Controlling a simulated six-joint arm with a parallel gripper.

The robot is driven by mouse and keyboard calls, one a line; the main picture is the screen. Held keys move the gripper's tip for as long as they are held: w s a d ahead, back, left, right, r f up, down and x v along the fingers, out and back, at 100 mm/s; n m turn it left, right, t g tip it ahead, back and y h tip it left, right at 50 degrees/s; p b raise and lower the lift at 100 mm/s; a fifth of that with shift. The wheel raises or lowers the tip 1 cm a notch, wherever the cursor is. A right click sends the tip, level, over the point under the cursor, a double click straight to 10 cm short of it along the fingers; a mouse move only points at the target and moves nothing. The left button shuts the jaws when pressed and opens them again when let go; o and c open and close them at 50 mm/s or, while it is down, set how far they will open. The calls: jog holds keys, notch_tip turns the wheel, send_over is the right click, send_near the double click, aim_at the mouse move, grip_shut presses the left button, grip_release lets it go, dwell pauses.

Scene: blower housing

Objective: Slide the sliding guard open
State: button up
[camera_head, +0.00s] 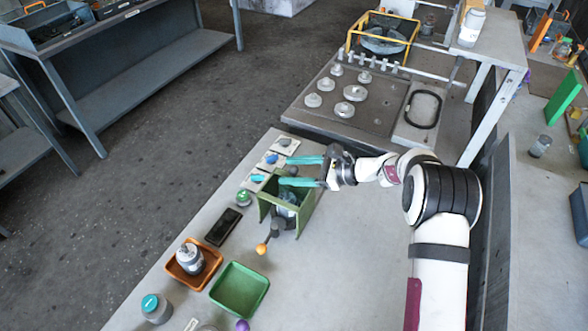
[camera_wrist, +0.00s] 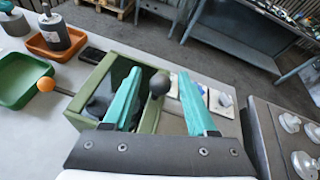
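The green blower housing (camera_head: 303,208) stands on the grey bench, open at the top with dark parts inside. It also shows in the wrist view (camera_wrist: 150,122). A dark ball knob (camera_wrist: 160,84) stands at the housing's edge in the wrist view; I cannot clearly tell the sliding guard's panel from the housing walls. My gripper (camera_head: 285,171) has two teal fingers, spread apart over the far side of the housing. In the wrist view my gripper (camera_wrist: 160,74) is open, with the knob showing between the fingers; contact with it is not visible.
A lever with an orange ball (camera_head: 261,249) sticks out at the housing's near side. An orange tray (camera_head: 207,271) with a canister, a green tray (camera_head: 240,290) and a dark phone-like device (camera_head: 222,227) lie nearby. Small tiles with coloured buttons (camera_head: 270,160) lie beyond. The bench right of the housing is clear.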

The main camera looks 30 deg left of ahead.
grip_shut()
dwell(1.2)
